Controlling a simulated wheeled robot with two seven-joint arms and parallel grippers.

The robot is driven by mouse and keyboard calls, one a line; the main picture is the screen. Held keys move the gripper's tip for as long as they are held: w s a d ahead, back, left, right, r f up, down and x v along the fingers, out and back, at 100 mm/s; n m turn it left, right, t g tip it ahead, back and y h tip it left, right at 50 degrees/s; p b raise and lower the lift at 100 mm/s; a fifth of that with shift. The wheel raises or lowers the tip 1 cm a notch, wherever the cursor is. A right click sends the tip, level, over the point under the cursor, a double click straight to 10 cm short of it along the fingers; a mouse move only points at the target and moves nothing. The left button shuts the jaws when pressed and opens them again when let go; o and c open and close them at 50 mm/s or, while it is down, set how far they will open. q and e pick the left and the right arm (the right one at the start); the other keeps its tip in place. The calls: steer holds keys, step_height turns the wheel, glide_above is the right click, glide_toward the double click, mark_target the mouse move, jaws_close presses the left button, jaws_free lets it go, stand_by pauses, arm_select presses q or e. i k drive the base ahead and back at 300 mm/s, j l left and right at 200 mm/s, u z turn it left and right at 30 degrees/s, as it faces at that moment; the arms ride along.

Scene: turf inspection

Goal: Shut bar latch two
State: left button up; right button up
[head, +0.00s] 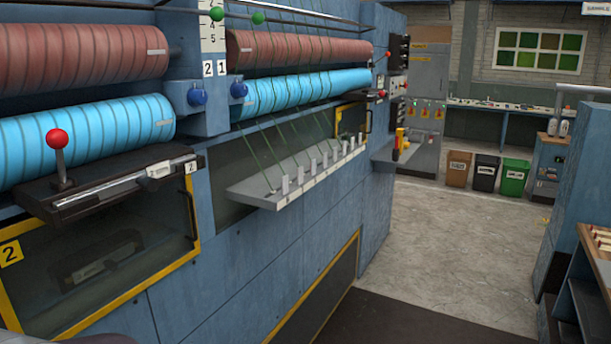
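A dark bar unit (110,182) with a silver rod along its front edge juts from the blue machine at the left. A white tag with a 2 (190,168) sits at its right end, beside a small pale latch block (159,170). A lever with a red ball knob (57,139) stands upright near its left end. Below it is a yellow-framed clear panel (120,262), with a yellow 2 plate (11,252) at its left. I cannot tell whether the latch is engaged. Neither of my grippers is in view.
Brown and light-blue rollers (80,132) lie above the bar unit. A grey shelf (300,184) with several white tabs and green strands juts out right of it. Open concrete floor (450,240) lies right of the machine. A wooden bench (590,260) stands at the right edge.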

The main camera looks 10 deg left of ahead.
mark_target(56, 139)
steer(key=u, duration=1.5)
